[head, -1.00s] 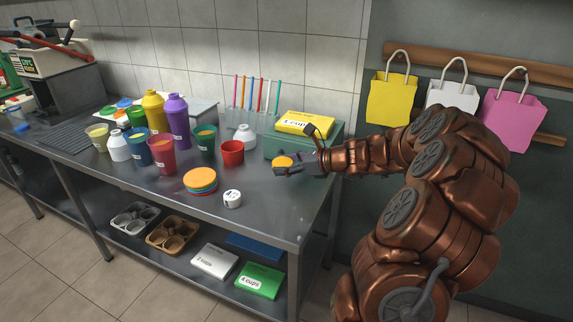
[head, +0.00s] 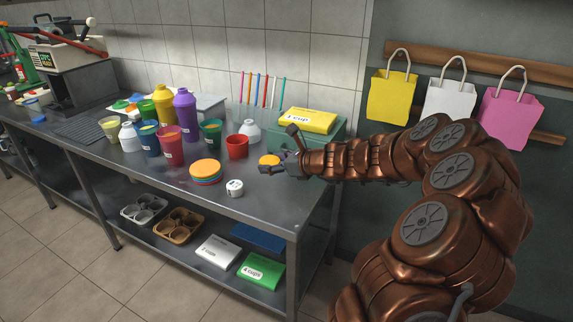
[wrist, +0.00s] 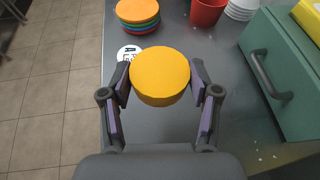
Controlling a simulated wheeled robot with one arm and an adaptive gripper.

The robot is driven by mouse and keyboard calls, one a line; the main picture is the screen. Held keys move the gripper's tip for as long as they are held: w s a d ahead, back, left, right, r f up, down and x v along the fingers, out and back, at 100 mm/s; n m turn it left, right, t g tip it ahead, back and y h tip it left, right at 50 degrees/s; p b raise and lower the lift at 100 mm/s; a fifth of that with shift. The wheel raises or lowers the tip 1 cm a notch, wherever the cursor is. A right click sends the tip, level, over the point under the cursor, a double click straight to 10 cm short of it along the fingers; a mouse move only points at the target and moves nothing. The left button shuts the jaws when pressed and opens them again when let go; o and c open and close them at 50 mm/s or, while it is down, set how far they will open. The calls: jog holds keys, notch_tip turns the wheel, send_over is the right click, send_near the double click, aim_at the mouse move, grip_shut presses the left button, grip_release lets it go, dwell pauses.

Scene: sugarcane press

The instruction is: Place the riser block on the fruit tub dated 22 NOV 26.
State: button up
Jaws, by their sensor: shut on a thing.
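My gripper (wrist: 160,82) is shut on a thick round orange block (wrist: 160,72), one finger on each side. In the head view, my gripper (head: 280,163) holds the block (head: 269,160) above the right part of the steel counter. A small white round piece with dark print on top (head: 235,188) stands on the counter to the left of and nearer than the block. In the wrist view this white piece (wrist: 128,52) is partly hidden by the block and a finger. Several coloured cups, one red (head: 237,147), stand behind and to the left. I cannot read a date on any.
A stack of coloured discs, orange on top (head: 205,169), stands left of the white piece. A green box with a handle (wrist: 290,80) is close on the right, with a yellow pack (head: 307,121) on it. The front counter edge is near.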

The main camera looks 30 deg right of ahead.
jog(key=w+a, duration=0.2)
jog(key=a, duration=0.1)
jog(key=w+a+m+h, duration=0.1)
jog(key=w+a, duration=0.1)
jog(key=a, duration=0.1)
jog(key=w+a+h, duration=0.1)
jog(key=w+a, duration=0.1)
jog(key=a, duration=0.1)
jog(key=shift+w+a+m+t, duration=0.15)
jog(key=shift+m+t, duration=0.15)
jog(key=shift+m, duration=0.1)
jog(key=w+a+r+m+h, duration=0.1)
jog(key=w+a+m+h, duration=0.1)
jog(key=w+a, duration=0.5)
jog(key=a, duration=0.2)
jog(key=shift+w+a+h, duration=0.2)
jog(key=shift+a+h, duration=0.2)
jog(key=shift+r+t, duration=0.15)
jog(key=shift+t, duration=0.15)
jog(key=shift+f, duration=0.2)
